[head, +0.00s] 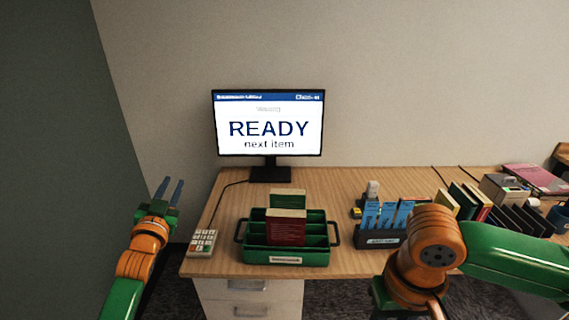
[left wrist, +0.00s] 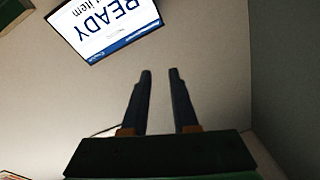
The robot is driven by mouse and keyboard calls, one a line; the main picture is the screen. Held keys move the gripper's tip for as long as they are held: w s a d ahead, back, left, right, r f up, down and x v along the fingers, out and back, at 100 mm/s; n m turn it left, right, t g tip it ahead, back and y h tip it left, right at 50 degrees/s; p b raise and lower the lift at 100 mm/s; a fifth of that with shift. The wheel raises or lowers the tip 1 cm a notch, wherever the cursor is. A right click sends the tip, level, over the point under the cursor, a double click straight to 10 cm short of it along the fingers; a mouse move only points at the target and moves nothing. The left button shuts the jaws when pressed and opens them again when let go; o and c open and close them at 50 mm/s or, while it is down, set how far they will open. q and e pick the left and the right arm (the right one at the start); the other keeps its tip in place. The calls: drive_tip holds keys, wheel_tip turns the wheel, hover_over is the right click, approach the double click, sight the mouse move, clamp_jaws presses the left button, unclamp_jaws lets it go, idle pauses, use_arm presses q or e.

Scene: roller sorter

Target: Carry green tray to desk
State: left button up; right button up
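The green tray (head: 313,257) stands on the wooden desk (head: 215,265) near its front edge, in front of the monitor. It has dark handles at its left and right ends and a white label on the front. A red book (head: 285,228) and a green book (head: 288,199) stand upright in it. My left gripper (head: 171,186) is left of the desk, apart from the tray, with its fingers apart and nothing between them; they also show in the left wrist view (left wrist: 160,75). My right arm comes in at the right, but its gripper is hidden or out of frame.
A monitor (head: 268,122) reading "READY next item" stands at the back. A white keypad (head: 202,243) lies left of the tray. A dark box with blue cards (head: 383,236) stands right of it, with books and a slotted rack (head: 518,220) farther right.

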use_arm(q)
drive_tip(key=s+d+f+g, duration=0.1)
drive_tip(key=s+f+g, duration=0.1)
drive_tip(key=f, duration=0.8)
drive_tip(key=s+f+g, duration=0.3)
drive_tip(key=f, duration=0.7)
drive_tip(key=s+d+f+g+b, duration=0.1)
drive_tip(key=s+d+f+g, duration=0.15)
drive_tip(key=s+f, duration=0.75)
drive_tip(key=s+d+f+g, duration=0.1)
drive_tip(key=s+f+g, duration=0.2)
drive_tip(key=s+f, duration=0.65)
drive_tip(key=s+d+f+g, duration=0.1)
drive_tip(key=s+f, duration=0.3)
drive_tip(key=s, duration=0.5)
drive_tip(key=s+d+f+g, duration=0.1)
drive_tip(key=s+f+g, duration=0.3)
drive_tip(key=s, duration=0.5)
drive_tip(key=s+d+f+n+g+h+b, duration=0.1)
drive_tip(key=s+d+f+g, duration=0.1)
drive_tip(key=s+f, duration=0.4)
drive_tip(key=s, duration=0.3)
drive_tip(key=shift+s, duration=0.15)
drive_tip(key=shift+a+g, duration=0.1)
drive_tip(key=shift+g, duration=0.15)
